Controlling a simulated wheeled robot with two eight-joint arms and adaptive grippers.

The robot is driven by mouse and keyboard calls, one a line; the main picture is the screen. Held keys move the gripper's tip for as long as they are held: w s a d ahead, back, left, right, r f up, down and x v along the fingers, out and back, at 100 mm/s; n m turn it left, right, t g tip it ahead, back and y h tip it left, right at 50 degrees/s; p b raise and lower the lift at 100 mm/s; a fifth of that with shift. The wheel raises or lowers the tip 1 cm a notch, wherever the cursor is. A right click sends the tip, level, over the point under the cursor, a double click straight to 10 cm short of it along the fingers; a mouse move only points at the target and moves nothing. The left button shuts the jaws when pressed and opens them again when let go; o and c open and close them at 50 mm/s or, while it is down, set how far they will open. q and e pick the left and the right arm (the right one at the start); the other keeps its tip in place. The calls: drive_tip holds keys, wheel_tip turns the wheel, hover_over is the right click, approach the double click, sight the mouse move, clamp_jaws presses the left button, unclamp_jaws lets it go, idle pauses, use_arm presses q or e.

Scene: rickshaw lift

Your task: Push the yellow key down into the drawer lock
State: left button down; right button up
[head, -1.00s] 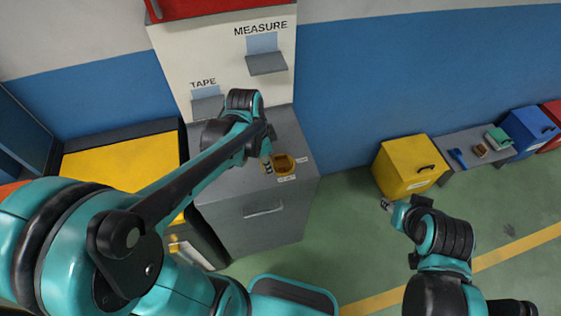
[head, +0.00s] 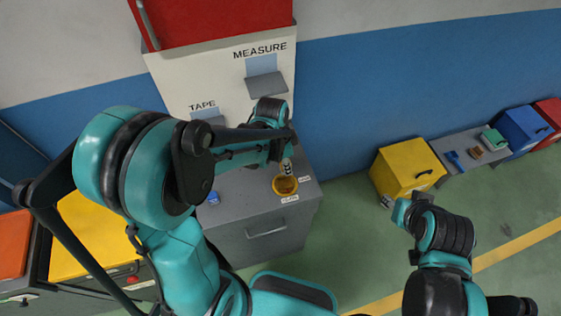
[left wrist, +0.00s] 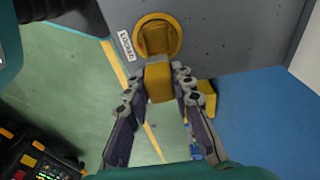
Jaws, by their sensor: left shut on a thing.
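The round yellow drawer lock (head: 285,186) sits on top of the grey drawer cabinet (head: 240,205), with small white labels beside it. My left gripper (head: 287,168) is right above it at its back edge. In the left wrist view my left gripper (left wrist: 158,84) is shut on the yellow key (left wrist: 158,83), a blocky piece between the fingertips. The lock's ring (left wrist: 179,37) shows just beyond the key, with yellow inside it. I cannot tell whether the key's lower end is in the lock. My right gripper (head: 402,211) is off to the right, away from the cabinet, its fingers unclear.
A small blue object (head: 213,198) lies on the cabinet top left of the lock. A white panel marked TAPE and MEASURE (head: 215,75) stands behind. A yellow box (head: 405,172) and a low shelf (head: 462,143) are at the right. Green floor is free in front.

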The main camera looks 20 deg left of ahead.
use_arm(q)
drive_tip(key=shift+s+d+f, duration=0.1)
drive_tip(key=shift+s+f, duration=0.1)
drive_tip(key=shift+f, duration=0.15)
drive_tip(key=f+b, duration=0.2)
drive_tip(key=shift+w+a+f, duration=0.2)
drive_tip(key=shift+w+f, duration=0.1)
drive_tip(key=shift+f, duration=0.05)
wheel_tip(320, 180, down, 2)
drive_tip(key=shift+s+d+b, duration=0.1)
drive_tip(key=shift+s+b, duration=0.05)
drive_tip(key=shift+b, duration=0.9)
drive_tip(key=shift+f, duration=0.15)
drive_tip(key=shift+b, duration=0.35)
drive_tip(key=shift+f+b, duration=0.95)
drive_tip(key=shift+f, duration=0.15)
drive_tip(key=shift+f, duration=0.1)
